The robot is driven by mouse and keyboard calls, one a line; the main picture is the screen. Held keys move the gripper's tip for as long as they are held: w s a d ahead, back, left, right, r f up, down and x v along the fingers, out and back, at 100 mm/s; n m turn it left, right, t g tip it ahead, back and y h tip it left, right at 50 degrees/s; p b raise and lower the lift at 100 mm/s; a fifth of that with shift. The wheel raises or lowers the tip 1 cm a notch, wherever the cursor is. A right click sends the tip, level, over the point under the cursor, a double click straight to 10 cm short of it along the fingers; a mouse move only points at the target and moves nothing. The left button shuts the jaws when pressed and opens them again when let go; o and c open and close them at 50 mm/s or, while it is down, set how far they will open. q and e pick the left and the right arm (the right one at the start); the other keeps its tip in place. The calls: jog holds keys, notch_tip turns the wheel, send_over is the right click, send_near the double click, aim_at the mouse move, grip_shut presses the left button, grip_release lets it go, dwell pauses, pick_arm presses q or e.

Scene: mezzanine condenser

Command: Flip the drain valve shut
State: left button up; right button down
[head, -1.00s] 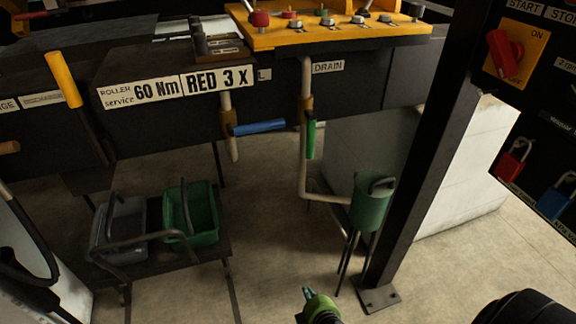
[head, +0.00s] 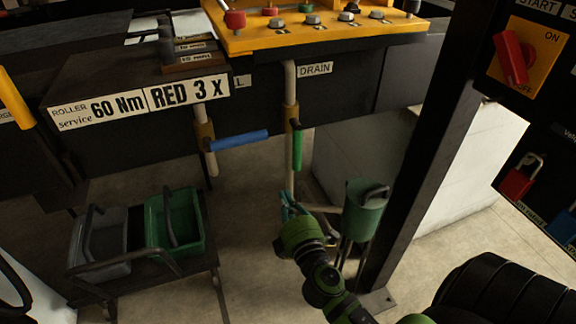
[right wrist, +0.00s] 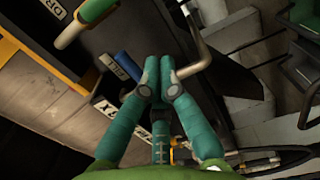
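The drain valve's green handle (head: 297,148) hangs straight down along the pale drain pipe (head: 290,86), just below the DRAIN label (head: 315,69) in the head view. My right gripper (head: 290,205) is below that handle, in front of the lower pipe, and apart from the handle. Its teal fingers look parted and hold nothing. In the right wrist view the fingers (right wrist: 158,82) reach forward with their tips close together in the picture. My left gripper is not in view.
A blue handle (head: 238,139) sticks out level from the pipe to the left. A green bucket (head: 364,212) stands right of the drain pipe, beside a dark post (head: 424,165). A trolley with a grey basket (head: 98,247) and a green basket (head: 176,221) is at lower left.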

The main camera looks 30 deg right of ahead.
aim_at(296, 145)
jog(key=w+d+p, duration=0.2)
jog(key=w+d, duration=0.5)
jog(key=w, duration=0.2)
jog(key=shift+w+p, duration=0.15)
jog(key=shift+p, duration=0.2)
jog(key=shift+a, duration=0.1)
jog(key=shift+f, duration=0.1)
jog(key=shift+d+f+n, duration=0.1)
jog(key=shift+d+n, duration=0.2)
